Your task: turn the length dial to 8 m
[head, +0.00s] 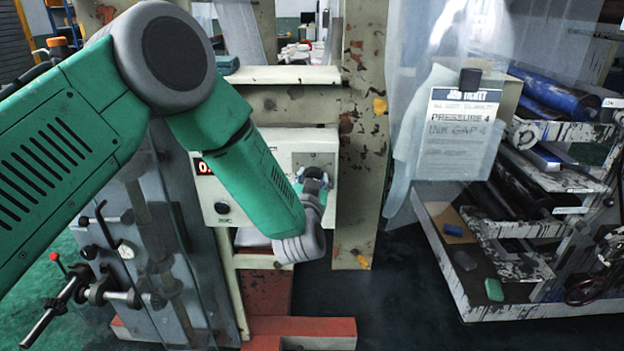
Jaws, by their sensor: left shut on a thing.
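A pale control box (210,213) is fixed to the machine frame in the middle of the view. A red digital display (205,168) on it is partly covered by my green left arm, and only its first digit shows. A grey plate (322,160) sits at the right of the box's face. My left gripper (314,180) is at this plate, pointed at the box and shut on what I take to be the length dial, which is mostly hidden behind the fingers. The dial's marks and setting cannot be read. My right gripper is not in view.
A job ticket (458,135) reading "PRESSURE 4" and "INK GAP 4" hangs to the right. A paint-spattered rack (545,225) with rollers stands at the far right. Metal levers (105,290) stick out at lower left. Dark floor (400,310) is clear between frame and rack.

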